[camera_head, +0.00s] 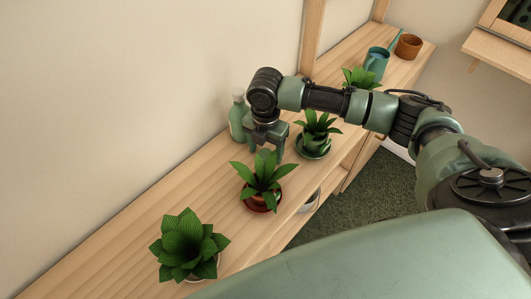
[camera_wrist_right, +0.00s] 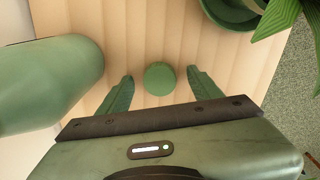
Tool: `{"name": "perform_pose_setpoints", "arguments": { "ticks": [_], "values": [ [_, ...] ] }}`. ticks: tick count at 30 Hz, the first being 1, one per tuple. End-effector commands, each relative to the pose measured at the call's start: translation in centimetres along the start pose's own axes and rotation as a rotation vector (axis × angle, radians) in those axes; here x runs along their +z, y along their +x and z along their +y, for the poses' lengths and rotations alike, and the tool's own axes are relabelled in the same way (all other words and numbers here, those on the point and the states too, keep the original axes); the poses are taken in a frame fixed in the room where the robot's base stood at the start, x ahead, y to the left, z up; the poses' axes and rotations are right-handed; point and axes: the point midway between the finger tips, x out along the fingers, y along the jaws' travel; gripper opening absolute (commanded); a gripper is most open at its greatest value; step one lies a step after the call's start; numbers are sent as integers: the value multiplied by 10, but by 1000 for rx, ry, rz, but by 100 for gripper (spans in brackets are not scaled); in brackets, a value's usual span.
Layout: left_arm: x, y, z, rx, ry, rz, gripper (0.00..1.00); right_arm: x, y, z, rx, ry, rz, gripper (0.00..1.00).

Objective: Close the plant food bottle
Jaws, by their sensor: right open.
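The plant food bottle (camera_head: 238,120), pale green with a lighter top, stands on the wooden shelf against the wall, just left of my right gripper (camera_head: 266,148). A large green rounded body, apparently the bottle (camera_wrist_right: 55,75), fills the left side of the right wrist view. A small round green cap (camera_wrist_right: 159,78) lies on the wood between the two open green fingers, apart from both. The cap is hidden by my gripper in the head view. My right gripper points down and is empty. My left gripper is not in view.
Potted plants stand close by: one on a green saucer (camera_head: 313,150) to the right, one in a red pot (camera_head: 262,202) in front, another (camera_head: 187,245) nearer. A watering can (camera_head: 376,62) and a brown pot (camera_head: 408,46) stand farther back. The shelf's left part is clear.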

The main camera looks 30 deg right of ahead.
Motion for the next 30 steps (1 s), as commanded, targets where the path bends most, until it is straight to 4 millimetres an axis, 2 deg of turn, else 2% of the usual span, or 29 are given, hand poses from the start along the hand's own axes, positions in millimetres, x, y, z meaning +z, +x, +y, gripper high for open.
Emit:
{"name": "perform_pose_setpoints", "arguments": {
  "ticks": [10, 15, 17, 30],
  "values": [
    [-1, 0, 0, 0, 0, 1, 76, 0, 1, 0, 0, -1, 0, 65],
    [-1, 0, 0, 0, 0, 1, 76, 0, 1, 0, 0, 0, 0, 17],
    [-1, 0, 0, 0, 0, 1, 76, 0, 1, 0, 0, 0, 0, 2],
    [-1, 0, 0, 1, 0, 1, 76, 0, -1, 0, 1, 0, -1, 1]
  ]
}}
